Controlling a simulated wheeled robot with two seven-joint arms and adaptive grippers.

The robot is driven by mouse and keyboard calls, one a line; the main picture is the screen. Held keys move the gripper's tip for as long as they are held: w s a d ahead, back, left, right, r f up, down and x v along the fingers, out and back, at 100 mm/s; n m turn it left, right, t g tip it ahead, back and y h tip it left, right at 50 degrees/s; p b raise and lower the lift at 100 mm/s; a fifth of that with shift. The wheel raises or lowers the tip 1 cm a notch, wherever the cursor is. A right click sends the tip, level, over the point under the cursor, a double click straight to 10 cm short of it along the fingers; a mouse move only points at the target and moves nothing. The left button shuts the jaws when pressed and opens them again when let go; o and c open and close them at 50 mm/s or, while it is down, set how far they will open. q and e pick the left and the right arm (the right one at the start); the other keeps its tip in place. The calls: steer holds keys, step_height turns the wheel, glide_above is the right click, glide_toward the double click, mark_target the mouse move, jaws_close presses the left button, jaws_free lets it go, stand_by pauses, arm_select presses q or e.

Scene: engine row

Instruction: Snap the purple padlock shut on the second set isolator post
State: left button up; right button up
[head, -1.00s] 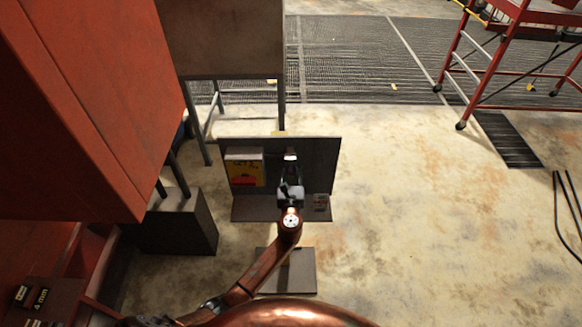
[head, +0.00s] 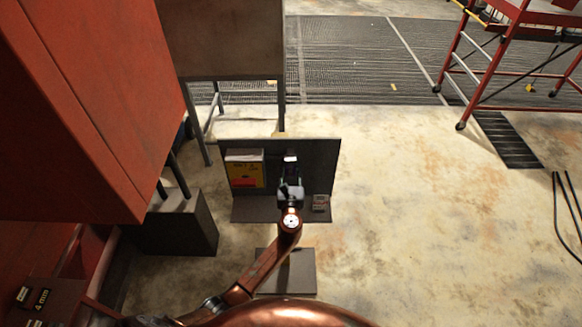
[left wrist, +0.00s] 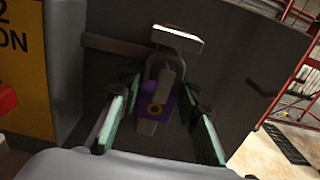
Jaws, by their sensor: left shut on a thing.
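The purple padlock (left wrist: 157,105) is in the middle of the left wrist view, between the two green-padded fingers of my left gripper (left wrist: 160,122). The gripper is shut on it. Its grey shackle (left wrist: 152,66) arches upward, near a grey bar and just below a pale-topped isolator post (left wrist: 177,40) on the dark panel. I cannot tell whether the shackle goes around the post or is closed. In the head view my left gripper (head: 290,178) is in front of the upright dark panel (head: 322,160), and the padlock is too small to make out. My right gripper is not in view.
A yellow-faced box (head: 245,172) stands left of my gripper, and a small grey item (head: 320,202) lies on the ledge to the right. A large red cabinet (head: 70,110) fills the left side. Open concrete floor (head: 430,210) lies to the right.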

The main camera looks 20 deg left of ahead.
arm_select(q)
steer(key=shift+f, duration=0.1)
steer(key=o, duration=1.3)
steer(key=shift+s, duration=0.1)
steer(key=v, duration=1.1)
steer(key=shift+s+d, duration=0.15)
steer(key=shift+s, duration=0.2)
